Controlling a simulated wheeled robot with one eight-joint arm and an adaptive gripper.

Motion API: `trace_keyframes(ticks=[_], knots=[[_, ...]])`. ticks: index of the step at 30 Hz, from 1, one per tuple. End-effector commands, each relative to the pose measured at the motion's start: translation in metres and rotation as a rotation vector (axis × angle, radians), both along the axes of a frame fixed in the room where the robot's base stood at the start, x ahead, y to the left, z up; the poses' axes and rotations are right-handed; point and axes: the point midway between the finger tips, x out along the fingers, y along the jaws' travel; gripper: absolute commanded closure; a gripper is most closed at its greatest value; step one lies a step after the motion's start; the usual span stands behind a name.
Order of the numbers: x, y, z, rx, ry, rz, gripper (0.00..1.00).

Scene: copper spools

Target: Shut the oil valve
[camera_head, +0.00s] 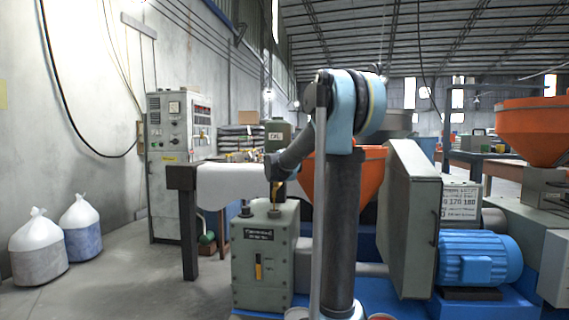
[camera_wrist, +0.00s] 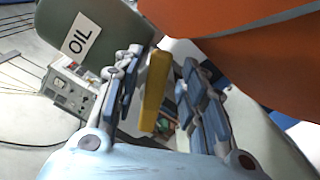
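The oil tank (camera_head: 284,127) is a grey-green container with a white "OIL" label, behind my arm in the head view. It also shows at the upper left of the wrist view (camera_wrist: 105,20). The yellow valve handle (camera_wrist: 153,92) stands lengthwise between my fingers in the wrist view, with gaps visible on both sides. A small yellow part of it (camera_head: 280,188) shows below my wrist in the head view. My gripper (camera_wrist: 160,60) is open around the handle. In the head view its fingers are small and mostly hidden, and the valve body cannot be made out.
A green-grey box (camera_head: 248,290) with a yellow gauge stands below my gripper. An orange hopper (camera_head: 370,175) is close on the right, behind my arm, and fills the wrist view's upper right (camera_wrist: 230,25). A table with white cloth (camera_head: 225,185) is left. A blue motor (camera_head: 480,258) is right.

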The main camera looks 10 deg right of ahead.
Motion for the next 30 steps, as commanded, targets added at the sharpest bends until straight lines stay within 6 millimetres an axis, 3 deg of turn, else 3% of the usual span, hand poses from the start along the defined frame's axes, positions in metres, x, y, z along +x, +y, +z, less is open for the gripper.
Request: trace_keyframes(ticks=[15,29,30], knots=[[-0.056,0.021,-0.002,0.002,0.002,0.006,0.62],[-0.063,0.023,-0.002,0.002,0.002,0.006,0.62],[-0.063,0.023,-0.002,0.002,0.002,0.006,0.71]])
